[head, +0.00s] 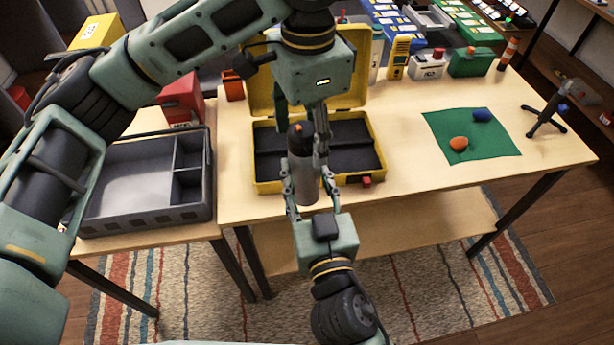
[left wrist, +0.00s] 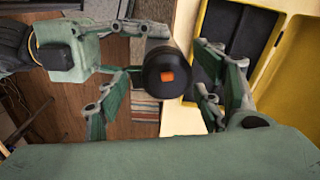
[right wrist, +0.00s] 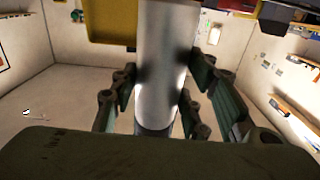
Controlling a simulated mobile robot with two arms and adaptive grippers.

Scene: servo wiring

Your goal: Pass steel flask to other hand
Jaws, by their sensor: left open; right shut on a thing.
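The steel flask (head: 307,182) is upright in the head view, with a silver body, a black top and an orange spot on its cap. My right gripper (head: 308,190) is shut on the flask's body from the front and holds it at the table's front edge. The flask's silver body (right wrist: 162,60) fills the space between the fingers in the right wrist view. My left gripper (head: 304,130) is above, pointing down, open at the flask's top. In the left wrist view the black cap (left wrist: 168,80) lies between the spread fingers, with gaps visible on both sides.
An open yellow case (head: 373,130) with a dark lining lies right behind the flask. A grey divided tray (head: 140,205) is to the left. A green mat (head: 490,145) with an orange and a blue piece lies to the right. Bare table separates case and mat.

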